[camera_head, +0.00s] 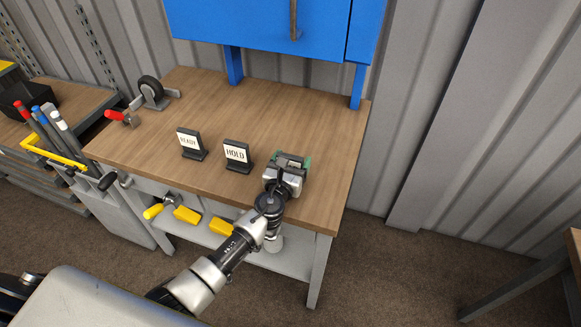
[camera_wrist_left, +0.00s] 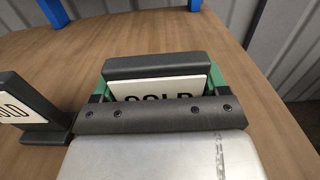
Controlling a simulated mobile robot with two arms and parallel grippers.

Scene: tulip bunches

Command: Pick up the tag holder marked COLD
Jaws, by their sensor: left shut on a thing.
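The tag holder marked COLD (camera_wrist_left: 156,66) is dark with a white card. It sits between my gripper's fingers in the left wrist view, the lower part of its lettering hidden by the gripper body. My left gripper (camera_head: 291,162), with green fingertips, is shut on this holder near the right front of the workbench. In the head view the holder is mostly hidden by the gripper. I cannot tell whether it touches the bench. My right gripper is not in view.
A holder marked HOLD (camera_head: 237,155) stands just left of my gripper. Another holder (camera_head: 190,143), with lettering too small to read, stands farther left. The wooden workbench (camera_head: 320,130) is clear behind and to the right. A blue cabinet (camera_head: 260,25) hangs over its back.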

